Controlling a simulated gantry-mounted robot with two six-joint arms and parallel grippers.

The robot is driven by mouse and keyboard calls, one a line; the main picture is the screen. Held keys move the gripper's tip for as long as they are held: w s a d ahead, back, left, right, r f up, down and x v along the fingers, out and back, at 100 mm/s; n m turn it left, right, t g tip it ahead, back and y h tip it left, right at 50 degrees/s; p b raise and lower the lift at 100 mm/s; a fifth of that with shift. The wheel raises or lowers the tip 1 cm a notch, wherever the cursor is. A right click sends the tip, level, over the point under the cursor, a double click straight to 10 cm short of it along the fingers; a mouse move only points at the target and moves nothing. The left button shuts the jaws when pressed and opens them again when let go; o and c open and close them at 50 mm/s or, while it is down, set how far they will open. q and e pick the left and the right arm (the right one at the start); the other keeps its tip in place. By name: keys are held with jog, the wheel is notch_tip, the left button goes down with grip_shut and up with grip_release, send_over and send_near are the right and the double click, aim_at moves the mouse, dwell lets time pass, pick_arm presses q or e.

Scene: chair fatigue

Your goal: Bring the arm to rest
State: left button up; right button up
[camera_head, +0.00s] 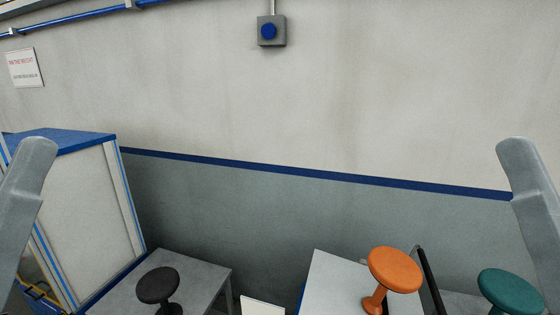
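A grey link of my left arm (24,205) rises at the left edge, and a grey link of my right arm (532,200) rises at the right edge. Both have rounded upper ends, and neither touches anything that I can see. No gripper fingers show, so both grippers are out of view. I cannot tell what they hold.
A black stool (158,285) stands on a grey table (205,270). An orange stool (395,270) stands on a pale table (330,275), with a teal stool (511,291) at right. A blue-topped cabinet (95,210) is left.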

pick_arm(q)
notch_tip(320, 180, up, 17)
jog(key=p, duration=1.3)
jog(key=shift+f, duration=0.2)
pick_arm(e)
notch_tip(320, 180, up, 17)
jog(key=shift+f, duration=0.2)
